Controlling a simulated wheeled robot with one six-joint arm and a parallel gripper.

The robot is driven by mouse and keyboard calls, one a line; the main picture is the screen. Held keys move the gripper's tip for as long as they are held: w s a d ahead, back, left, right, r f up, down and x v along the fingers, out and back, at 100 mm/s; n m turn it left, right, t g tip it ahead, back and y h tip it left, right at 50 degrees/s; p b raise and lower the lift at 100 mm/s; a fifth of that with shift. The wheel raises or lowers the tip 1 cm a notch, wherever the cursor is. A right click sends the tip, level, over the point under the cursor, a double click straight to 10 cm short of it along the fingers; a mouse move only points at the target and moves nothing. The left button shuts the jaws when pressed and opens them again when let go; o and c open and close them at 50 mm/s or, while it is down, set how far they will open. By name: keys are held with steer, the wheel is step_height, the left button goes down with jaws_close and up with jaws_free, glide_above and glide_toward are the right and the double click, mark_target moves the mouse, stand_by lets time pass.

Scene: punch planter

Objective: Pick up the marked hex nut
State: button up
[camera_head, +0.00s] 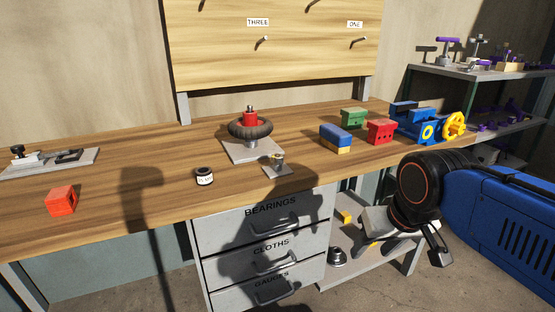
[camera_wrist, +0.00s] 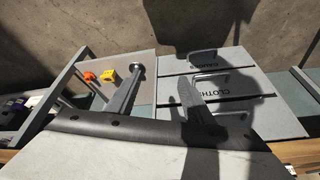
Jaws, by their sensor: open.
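I cannot tell for certain which thing is the marked hex nut. A small grey-and-yellow piece (camera_head: 278,159) stands on a little plate near the bench's front edge. A yellow piece with a dark spot (camera_wrist: 108,75) and an orange piece (camera_wrist: 89,76) lie on the low shelf in the wrist view. My gripper (camera_head: 438,248) is right of the drawers, below bench height. In the wrist view its fingers (camera_wrist: 160,80) are spread with nothing between them.
The drawer unit (camera_head: 261,238) is left of my gripper. On the workbench (camera_head: 110,190) are a red block (camera_head: 61,201), a black ring on a stand (camera_head: 250,129), several coloured blocks and a blue vise (camera_head: 418,121). A shelf rack (camera_head: 480,75) stands at right.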

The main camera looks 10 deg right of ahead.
steer(key=w+a+r+m+g, duration=0.1)
steer(key=w+a+r+m, duration=0.2)
steer(key=w+r, duration=0.5)
steer(key=w+a+r+m+g, duration=0.1)
steer(key=w+a+r+m, duration=0.4)
steer(key=r, duration=0.6)
steer(key=m+g, duration=0.2)
steer(key=m, duration=0.4)
glide_toward(277, 156)
steer(key=f, duration=0.8)
steer(key=shift+w+d+f, duration=0.1)
steer(key=shift+w, duration=0.15)
steer(key=c, duration=1.1)
